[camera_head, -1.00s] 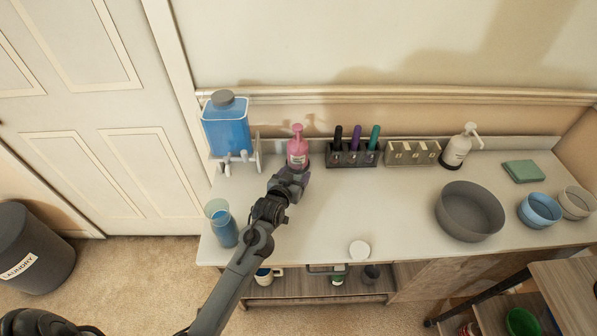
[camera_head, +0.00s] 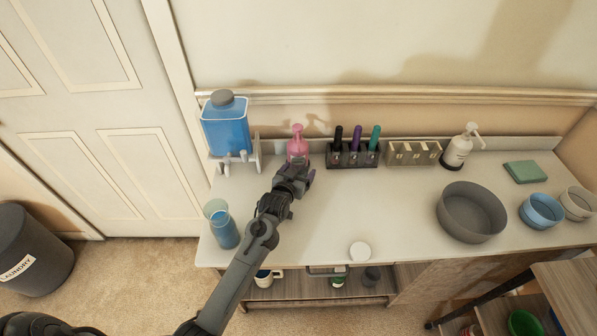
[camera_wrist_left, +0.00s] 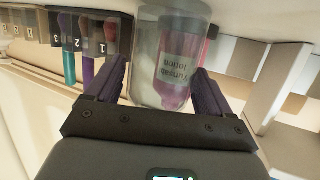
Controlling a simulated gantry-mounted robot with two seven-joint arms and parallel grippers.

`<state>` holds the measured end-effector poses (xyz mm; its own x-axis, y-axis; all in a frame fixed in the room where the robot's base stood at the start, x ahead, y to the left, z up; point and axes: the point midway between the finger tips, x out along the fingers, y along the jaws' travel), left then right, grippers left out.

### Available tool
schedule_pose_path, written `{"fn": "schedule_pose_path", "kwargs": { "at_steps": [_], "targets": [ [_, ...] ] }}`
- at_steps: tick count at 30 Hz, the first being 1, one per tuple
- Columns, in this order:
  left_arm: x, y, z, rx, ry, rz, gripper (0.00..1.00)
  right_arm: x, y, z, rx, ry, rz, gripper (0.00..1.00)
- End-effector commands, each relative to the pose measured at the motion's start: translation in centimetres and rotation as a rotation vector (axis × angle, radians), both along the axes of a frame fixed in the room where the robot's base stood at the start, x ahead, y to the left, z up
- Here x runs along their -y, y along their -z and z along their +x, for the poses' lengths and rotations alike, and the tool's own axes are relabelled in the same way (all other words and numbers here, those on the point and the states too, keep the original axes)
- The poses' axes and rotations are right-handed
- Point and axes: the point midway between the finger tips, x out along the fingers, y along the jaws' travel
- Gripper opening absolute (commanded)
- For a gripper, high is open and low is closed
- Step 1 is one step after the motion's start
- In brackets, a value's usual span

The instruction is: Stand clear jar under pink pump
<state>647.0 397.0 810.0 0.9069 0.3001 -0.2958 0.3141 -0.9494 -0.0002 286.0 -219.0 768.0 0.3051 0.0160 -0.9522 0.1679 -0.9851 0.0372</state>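The pink pump bottle (camera_head: 297,145) stands upright at the back of the counter, its lower part hidden by my left gripper in the head view. My left gripper (camera_head: 302,170) is just in front of it. In the left wrist view, the clear jar (camera_wrist_left: 146,62) is between the two purple fingers (camera_wrist_left: 163,80), with small gaps at its sides, so the gripper looks open around it. The pink bottle (camera_wrist_left: 180,72) and its label show through or right behind the glass. The jar is hidden in the head view. My right gripper is not in view.
A blue dispenser (camera_head: 227,128) and blue-filled glass (camera_head: 224,232) stand at the left. A white lid (camera_head: 360,251) lies near the front edge. A grey bowl (camera_head: 470,212) is farther right. The middle counter is clear.

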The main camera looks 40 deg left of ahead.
Motion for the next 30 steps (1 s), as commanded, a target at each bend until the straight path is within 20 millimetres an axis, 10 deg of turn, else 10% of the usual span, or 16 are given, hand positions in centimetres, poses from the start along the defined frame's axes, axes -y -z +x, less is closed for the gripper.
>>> {"fn": "schedule_pose_path", "kwargs": {
  "at_steps": [14, 30],
  "targets": [
    [0.1, -0.5, -0.2, 0.0, 0.0, 0.0, 0.93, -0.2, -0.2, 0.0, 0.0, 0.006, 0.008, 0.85],
    [2.7, -3.1, -8.2, -0.001, 0.0, 0.0, 0.93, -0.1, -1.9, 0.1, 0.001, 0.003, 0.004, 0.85]
  ]
}}
